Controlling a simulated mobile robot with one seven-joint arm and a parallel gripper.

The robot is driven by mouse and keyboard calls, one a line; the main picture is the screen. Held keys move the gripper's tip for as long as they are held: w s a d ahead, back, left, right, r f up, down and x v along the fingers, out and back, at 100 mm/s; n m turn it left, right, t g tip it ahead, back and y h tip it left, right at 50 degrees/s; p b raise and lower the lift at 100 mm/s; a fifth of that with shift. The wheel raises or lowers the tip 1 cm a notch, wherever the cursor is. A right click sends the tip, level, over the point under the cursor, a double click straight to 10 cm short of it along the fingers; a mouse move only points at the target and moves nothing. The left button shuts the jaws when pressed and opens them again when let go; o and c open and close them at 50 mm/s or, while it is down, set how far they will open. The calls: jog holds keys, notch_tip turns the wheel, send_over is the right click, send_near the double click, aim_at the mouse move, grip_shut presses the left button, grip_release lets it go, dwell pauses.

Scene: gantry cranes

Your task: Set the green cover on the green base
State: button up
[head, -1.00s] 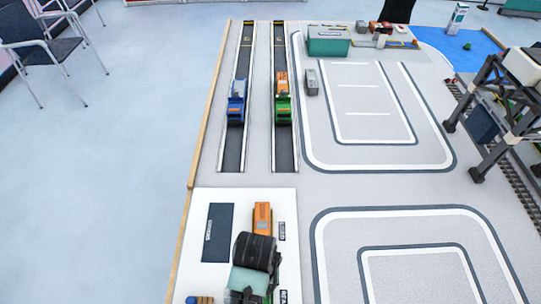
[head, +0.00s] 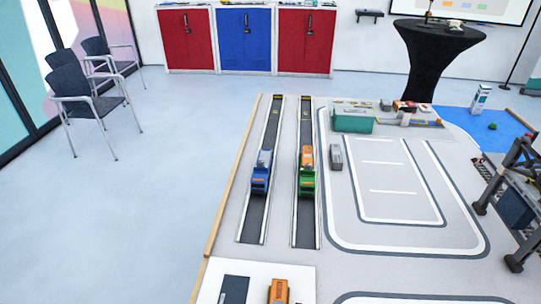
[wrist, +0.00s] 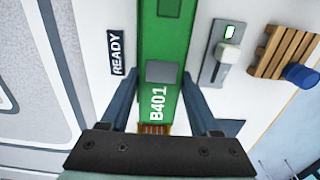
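In the wrist view a long green piece (wrist: 162,40) marked B401 with a grey square on it lies under my gripper (wrist: 163,82). Whether it is the cover or the base I cannot tell. My gripper's two fingers are spread, one on each side of the green piece; contact with it cannot be made out. In the head view a green vehicle (head: 307,184) with an orange top stands on the right of two dark tracks. My gripper is outside the head view.
A blue vehicle (head: 262,172) stands on the left track. An orange vehicle (head: 278,291) shows at the bottom edge. A teal container (head: 353,120) and a grey block (head: 335,157) are farther back. A wooden rack (wrist: 284,52) and a switch panel (wrist: 225,55) lie beside the green piece.

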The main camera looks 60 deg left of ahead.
jog(key=o, duration=0.3)
jog(key=shift+r, duration=0.1)
